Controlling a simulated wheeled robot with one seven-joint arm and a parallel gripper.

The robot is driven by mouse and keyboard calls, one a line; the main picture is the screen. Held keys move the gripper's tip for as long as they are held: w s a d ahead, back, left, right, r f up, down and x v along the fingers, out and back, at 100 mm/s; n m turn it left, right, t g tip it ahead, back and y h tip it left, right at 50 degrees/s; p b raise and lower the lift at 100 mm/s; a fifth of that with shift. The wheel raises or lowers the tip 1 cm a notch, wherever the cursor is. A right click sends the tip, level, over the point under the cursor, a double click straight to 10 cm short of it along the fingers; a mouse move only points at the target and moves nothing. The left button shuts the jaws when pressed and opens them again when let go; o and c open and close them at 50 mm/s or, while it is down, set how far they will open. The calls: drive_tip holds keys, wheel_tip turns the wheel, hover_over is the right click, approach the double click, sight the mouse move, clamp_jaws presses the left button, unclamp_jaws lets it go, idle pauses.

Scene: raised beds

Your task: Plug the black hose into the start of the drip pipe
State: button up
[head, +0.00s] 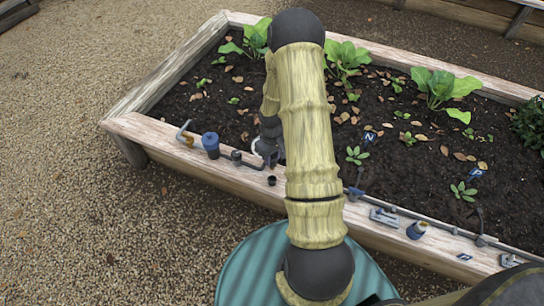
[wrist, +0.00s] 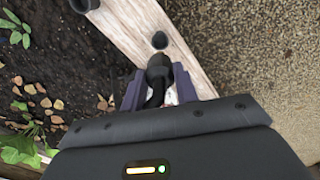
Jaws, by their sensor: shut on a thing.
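My gripper (head: 268,151) is low over the bed's front rim, partly hidden behind my arm in the head view. In the wrist view my gripper (wrist: 158,86) has its purple fingers shut on the black hose (wrist: 157,70), whose thick end sticks out past the fingertips. A dark round opening (wrist: 160,40) on the rim lies just beyond the hose end, apart from it in the picture. It looks like the small black cup (head: 272,180) in the head view. Another black fitting (head: 236,157) stands near the soil edge. I cannot tell which one starts the drip pipe.
A blue-capped fitting (head: 211,143) and a bent grey pipe (head: 184,132) stand on the rim (head: 160,137) to the left. Plants and labels fill the soil. Gravel (head: 70,200) is clear.

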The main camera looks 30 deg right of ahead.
sight(272, 157)
drive_tip(key=shift+r, duration=0.1)
drive_tip(key=shift+r+p, duration=1.65)
drive_tip(key=s+d+p, duration=0.2)
drive_tip(key=s+d, duration=0.2)
drive_tip(key=d, duration=0.2)
drive_tip(key=s+d+p, duration=0.2)
drive_tip(key=s+d, duration=0.1)
drive_tip(key=d, duration=0.4)
drive_tip(key=shift+s+d+p, duration=0.3)
drive_tip(key=shift+s, duration=0.05)
idle(0.9)
drive_tip(key=shift+f, duration=0.15)
wheel_tip(272, 157, down, 7)
drive_tip(key=b, duration=0.4)
idle(1.3)
drive_tip(key=shift+f, duration=0.2)
idle(1.3)
